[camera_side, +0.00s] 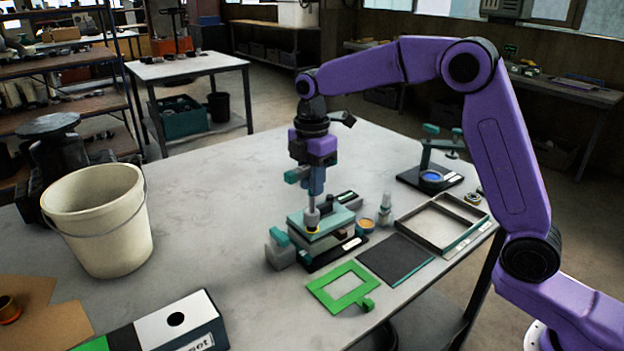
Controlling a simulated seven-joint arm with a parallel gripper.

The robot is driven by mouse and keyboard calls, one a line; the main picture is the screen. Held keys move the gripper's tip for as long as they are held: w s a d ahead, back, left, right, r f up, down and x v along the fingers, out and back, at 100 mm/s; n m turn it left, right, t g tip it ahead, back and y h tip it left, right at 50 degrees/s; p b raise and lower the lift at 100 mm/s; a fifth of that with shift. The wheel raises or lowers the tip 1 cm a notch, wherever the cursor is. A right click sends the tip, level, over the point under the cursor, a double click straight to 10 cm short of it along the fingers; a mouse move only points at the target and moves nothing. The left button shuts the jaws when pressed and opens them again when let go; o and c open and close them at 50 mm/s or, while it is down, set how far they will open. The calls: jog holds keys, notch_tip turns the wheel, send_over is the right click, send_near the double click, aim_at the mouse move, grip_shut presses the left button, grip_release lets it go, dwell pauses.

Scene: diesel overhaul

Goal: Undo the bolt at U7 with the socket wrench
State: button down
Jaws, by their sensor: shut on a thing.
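My gripper (310,178) points straight down above the block on the table and is shut on the socket wrench (313,200). The wrench stands upright, with its grey socket end low on the teal-topped block (322,222). A yellow ring (312,230) shows at the socket's foot, on the near left part of the block. The bolt itself is hidden under the socket, and I cannot read a U7 mark. A grey clamp-like piece with teal parts (279,252) stands at the block's left side.
A cream bucket (100,225) stands at left. A small bottle (385,208) stands close by. The table (215,195) is clear between bucket and block.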

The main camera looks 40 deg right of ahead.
jog(key=m, duration=1.3)
jog(key=shift+m, duration=0.3)
jog(key=m, duration=1.1)
jog(key=shift+f, duration=0.1)
